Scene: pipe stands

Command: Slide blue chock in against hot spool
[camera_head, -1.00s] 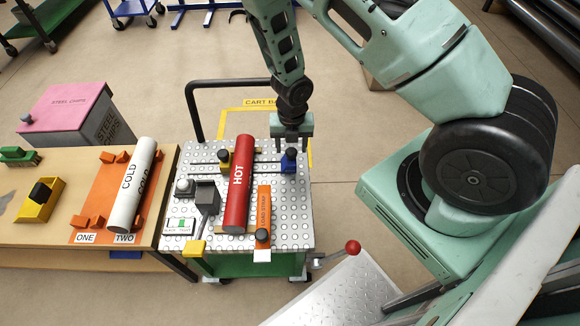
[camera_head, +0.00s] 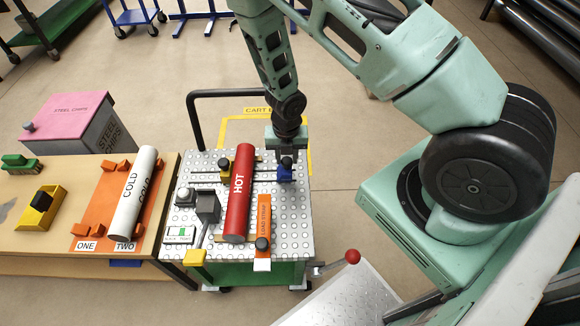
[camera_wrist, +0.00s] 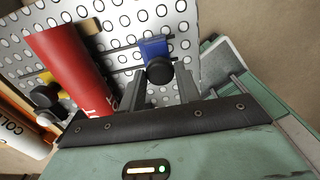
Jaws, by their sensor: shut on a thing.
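A yellow chock (camera_head: 224,165) stands left of the spool.
A grey clamp-like part (camera_head: 207,208) and a small level-like box (camera_head: 181,234) lie left. The white cold spool (camera_head: 133,195) rests on the table at left. A black cart handle (camera_head: 192,120) rises behind.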

